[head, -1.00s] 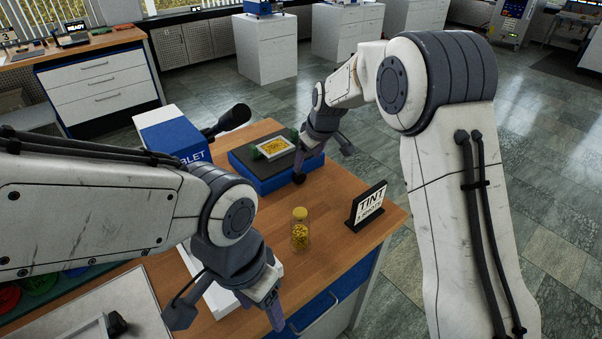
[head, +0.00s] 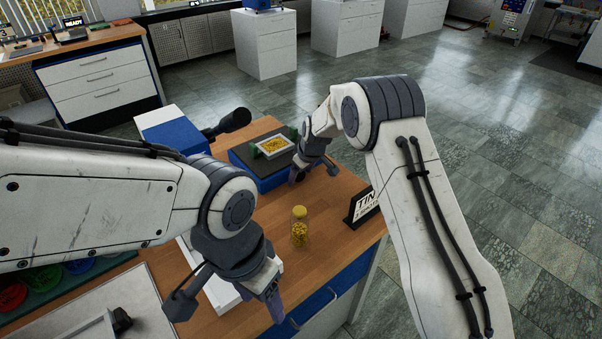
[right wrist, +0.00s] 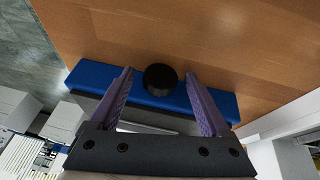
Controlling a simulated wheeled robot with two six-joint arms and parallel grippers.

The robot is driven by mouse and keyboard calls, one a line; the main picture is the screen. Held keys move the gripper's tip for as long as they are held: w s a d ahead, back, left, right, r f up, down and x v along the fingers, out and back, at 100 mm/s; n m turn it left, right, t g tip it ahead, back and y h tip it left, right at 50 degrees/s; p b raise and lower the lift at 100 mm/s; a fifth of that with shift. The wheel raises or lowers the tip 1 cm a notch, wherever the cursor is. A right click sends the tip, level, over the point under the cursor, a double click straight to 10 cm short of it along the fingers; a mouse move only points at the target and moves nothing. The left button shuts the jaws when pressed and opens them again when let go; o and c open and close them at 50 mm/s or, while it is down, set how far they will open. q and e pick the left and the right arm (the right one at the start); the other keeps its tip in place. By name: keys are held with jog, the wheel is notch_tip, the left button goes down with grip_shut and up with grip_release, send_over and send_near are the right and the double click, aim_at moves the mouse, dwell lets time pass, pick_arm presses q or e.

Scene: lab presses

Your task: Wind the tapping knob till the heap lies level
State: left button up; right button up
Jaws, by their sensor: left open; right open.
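The tapping unit (head: 262,178) is a blue box with a dark top near the table's back right edge. A framed tray on it holds a yellow heap (head: 273,145), whose levelness is too small to judge. In the right wrist view the round black tapping knob (right wrist: 160,79) on the blue front lies between the purple fingers of my right gripper (right wrist: 160,95), with a gap on each side. In the head view my right gripper (head: 314,172) is at the unit's front, and the knob is hidden. My left gripper (head: 228,304) is open and empty above the table's near edge.
A jar of yellow granules (head: 300,232) and a black-framed sign (head: 362,206) stand right of centre. A blue and white box (head: 172,135) is left of the unit. A white tray (head: 216,288) lies partly under my left gripper.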

grip_shut()
jog(key=y+b, duration=0.1)
jog(key=g+b, duration=0.1)
jog(key=b, duration=0.1)
jog(key=shift+w+d+f+m+y, duration=0.2)
jog(key=shift+d+f+m+y, duration=0.1)
jog(key=shift+f+y, duration=0.1)
jog(key=shift+r+g+y+b, duration=0.15)
jog(key=shift+g+y+b, duration=0.15)
jog(key=shift+b, duration=0.15)
jog(key=shift+r+g+y, duration=0.2)
jog(key=shift+g+y, duration=0.1)
jog(key=shift+y, duration=0.2)
grip_release()
